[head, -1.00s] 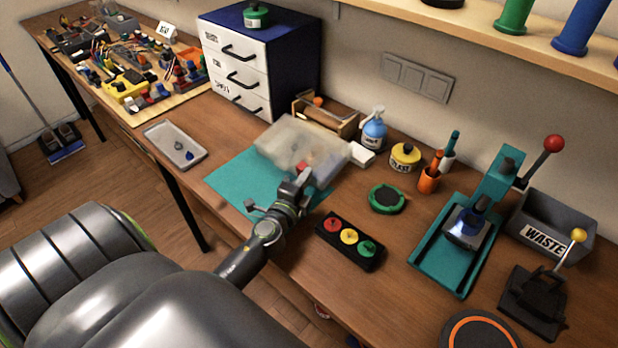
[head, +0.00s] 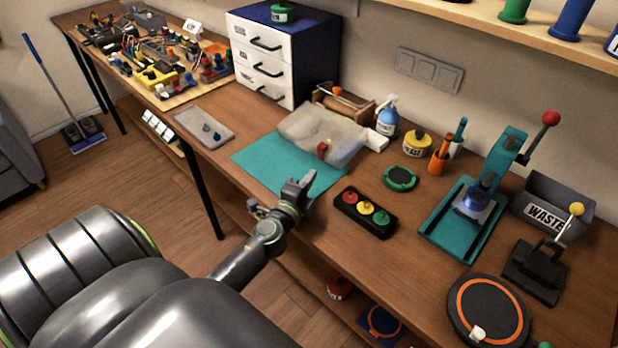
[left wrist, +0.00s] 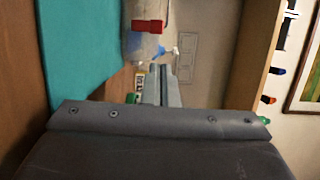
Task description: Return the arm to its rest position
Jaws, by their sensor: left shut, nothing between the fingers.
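My left gripper (head: 297,190) is shut and empty. In the head view it is held over the near edge of the teal mat (head: 262,160), close to the front of the workbench. In the left wrist view its closed fingers (left wrist: 162,85) point toward the wall, with the mat (left wrist: 75,45) at left. A translucent, cloudy container (head: 318,128) with a red part (head: 322,151) lies at the mat's back edge, apart from the gripper. The red part also shows in the left wrist view (left wrist: 148,26). My right gripper is not in view.
A box with red, yellow and green buttons (head: 365,210) stands right of the gripper. A grey tray (head: 203,128) lies left of the mat. A teal press (head: 470,215) and waste bin (head: 550,210) stand at right. Floor is open in front of the bench.

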